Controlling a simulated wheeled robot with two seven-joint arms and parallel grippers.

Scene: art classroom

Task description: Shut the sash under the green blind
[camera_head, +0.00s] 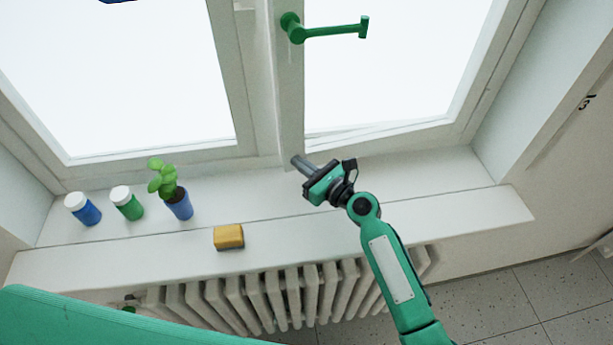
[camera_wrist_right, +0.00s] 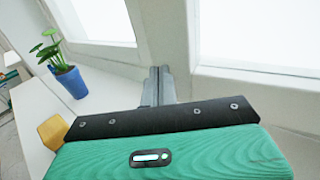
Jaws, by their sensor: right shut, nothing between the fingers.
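The right-hand window sash (camera_head: 290,100) carries a green lever handle (camera_head: 330,30) that points right. A thin wedge along its bottom edge suggests it stands slightly ajar. The green blind is not in view. My right gripper (camera_head: 299,163) is shut and empty, close to the lower left corner of this sash, above the sill. Whether it touches the sash I cannot tell. In the right wrist view its closed fingers (camera_wrist_right: 158,86) point at the pale window frame. My left gripper is not in view.
On the sill (camera_head: 260,190) stand a blue jar (camera_head: 84,211), a green jar (camera_head: 129,206) and a plant in a blue pot (camera_head: 179,206). A yellow block (camera_head: 228,237) lies near the sill's front edge. A radiator (camera_head: 270,300) is below. The sill's right part is clear.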

